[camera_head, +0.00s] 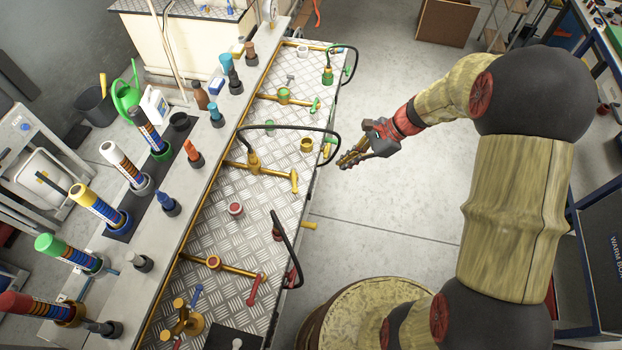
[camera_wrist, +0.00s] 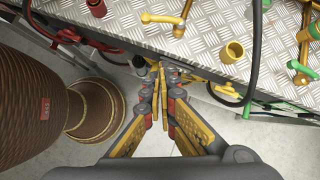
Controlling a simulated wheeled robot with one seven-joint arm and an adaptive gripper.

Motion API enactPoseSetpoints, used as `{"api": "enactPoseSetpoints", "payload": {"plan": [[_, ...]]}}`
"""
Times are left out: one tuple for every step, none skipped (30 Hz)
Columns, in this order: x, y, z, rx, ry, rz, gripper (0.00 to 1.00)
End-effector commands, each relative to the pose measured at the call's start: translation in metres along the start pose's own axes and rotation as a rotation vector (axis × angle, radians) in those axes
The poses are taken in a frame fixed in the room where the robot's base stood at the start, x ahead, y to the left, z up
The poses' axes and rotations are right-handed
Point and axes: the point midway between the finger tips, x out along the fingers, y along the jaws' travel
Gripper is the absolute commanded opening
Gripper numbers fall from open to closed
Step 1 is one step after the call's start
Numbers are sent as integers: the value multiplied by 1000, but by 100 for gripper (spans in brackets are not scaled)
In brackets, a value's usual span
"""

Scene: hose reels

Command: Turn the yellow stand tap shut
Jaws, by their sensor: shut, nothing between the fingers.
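The yellow stand tap, with a brass pipe and a yellow lever (camera_head: 294,180) at its near end, stands on the metal-plate bench top. What looks like the same yellow lever shows at the top of the wrist view (camera_wrist: 182,24), near the bench edge. My gripper (camera_head: 346,162) is shut and empty, off the bench's right side and to the right of the lever. A gap separates them in the head view. In the wrist view my gripper's fingertips (camera_wrist: 160,75) come together below the bench edge in the picture.
A yellow cup (camera_head: 307,145) stands close to the lever. A black hose (camera_head: 300,130) arches over the bench beside the tap. A red-levered tap (camera_head: 257,288) and a green-levered tap (camera_head: 315,105) stand on either side.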

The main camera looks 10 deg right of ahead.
Motion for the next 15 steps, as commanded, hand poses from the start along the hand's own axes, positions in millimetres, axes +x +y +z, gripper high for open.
{"api": "enactPoseSetpoints", "payload": {"plan": [[0,6,7,25,-27,21,0],[0,8,11,38,-39,32,0],[0,11,14,56,-49,41,0],[1,11,14,65,-50,43,0],[2,11,14,71,-49,42,0],[5,11,14,75,-48,42,0],[8,11,14,75,-48,42,0],[11,11,14,75,-48,42,0],[17,12,14,75,-48,43,0],[21,12,14,75,-48,44,0],[26,13,14,74,-48,44,0],[34,13,14,74,-47,44,0],[40,13,15,74,-47,44,0],[46,13,15,74,-48,44,0],[54,14,15,74,-46,44,0]]}}
